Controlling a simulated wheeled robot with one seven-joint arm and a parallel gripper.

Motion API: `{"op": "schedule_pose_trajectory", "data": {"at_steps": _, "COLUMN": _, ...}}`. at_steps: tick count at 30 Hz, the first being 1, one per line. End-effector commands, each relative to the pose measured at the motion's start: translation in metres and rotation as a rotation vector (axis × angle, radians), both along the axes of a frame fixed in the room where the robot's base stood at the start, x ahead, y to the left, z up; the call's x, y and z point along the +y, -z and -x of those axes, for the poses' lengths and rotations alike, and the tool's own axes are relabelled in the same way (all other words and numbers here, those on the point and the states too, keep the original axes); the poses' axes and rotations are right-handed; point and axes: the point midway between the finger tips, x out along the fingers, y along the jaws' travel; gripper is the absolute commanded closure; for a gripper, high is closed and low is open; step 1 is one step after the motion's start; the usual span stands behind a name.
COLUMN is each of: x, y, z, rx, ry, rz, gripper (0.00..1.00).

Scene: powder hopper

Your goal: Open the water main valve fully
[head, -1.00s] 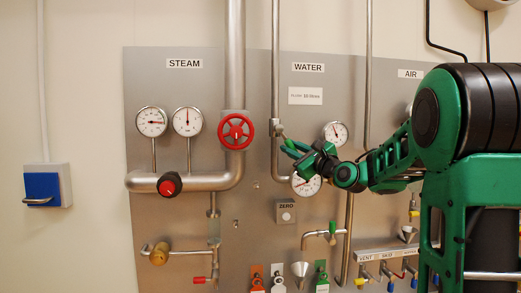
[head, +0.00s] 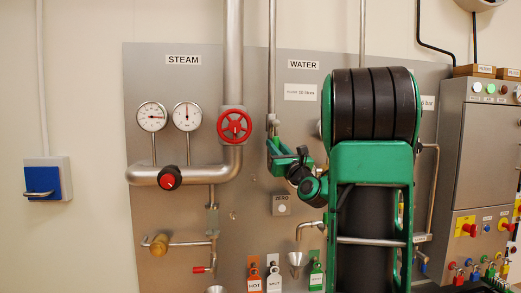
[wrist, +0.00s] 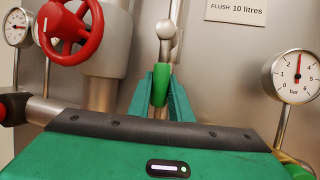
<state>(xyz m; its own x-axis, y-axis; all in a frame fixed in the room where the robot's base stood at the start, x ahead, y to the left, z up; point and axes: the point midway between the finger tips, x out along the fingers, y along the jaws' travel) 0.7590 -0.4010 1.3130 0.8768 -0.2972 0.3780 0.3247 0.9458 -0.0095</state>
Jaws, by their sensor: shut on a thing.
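The water main valve (head: 273,121) is on the vertical pipe below the WATER label. In the wrist view its grey body (wrist: 166,30) is at the top centre, and its green lever handle (wrist: 161,82) points down, roughly in line with the pipe. My gripper (head: 274,148) is at the lever just below the valve body. In the wrist view my gripper (wrist: 161,100) has one teal finger on each side of the green handle and is shut on it. The lever's lower end is hidden between the fingers and behind the gripper body.
A red handwheel (head: 234,125) on the steam pipe is close to the left of my gripper. A pressure gauge (wrist: 297,77) stands to the right in the wrist view. A ZERO button (head: 281,208) and a tap (head: 308,229) are below. My arm covers much of the panel's right side.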

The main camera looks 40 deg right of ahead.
Motion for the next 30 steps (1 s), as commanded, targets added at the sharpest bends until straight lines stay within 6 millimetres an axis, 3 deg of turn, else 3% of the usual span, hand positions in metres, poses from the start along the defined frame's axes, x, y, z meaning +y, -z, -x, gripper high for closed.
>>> {"op": "schedule_pose_trajectory", "data": {"at_steps": 16, "x": 0.002, "y": 0.002, "z": 0.003, "rx": -0.011, "ry": 0.004, "rz": -0.024, "gripper": 1.00}}
{"op": "schedule_pose_trajectory", "data": {"at_steps": 17, "x": 0.002, "y": 0.002, "z": 0.003, "rx": -0.011, "ry": 0.004, "rz": -0.024, "gripper": 0.75}}
{"op": "schedule_pose_trajectory", "data": {"at_steps": 18, "x": 0.003, "y": 0.002, "z": 0.003, "rx": -0.010, "ry": 0.003, "rz": -0.024, "gripper": 0.65}}
{"op": "schedule_pose_trajectory", "data": {"at_steps": 30, "x": 0.006, "y": 0.003, "z": 0.003, "rx": -0.012, "ry": 0.000, "rz": -0.021, "gripper": 0.63}}
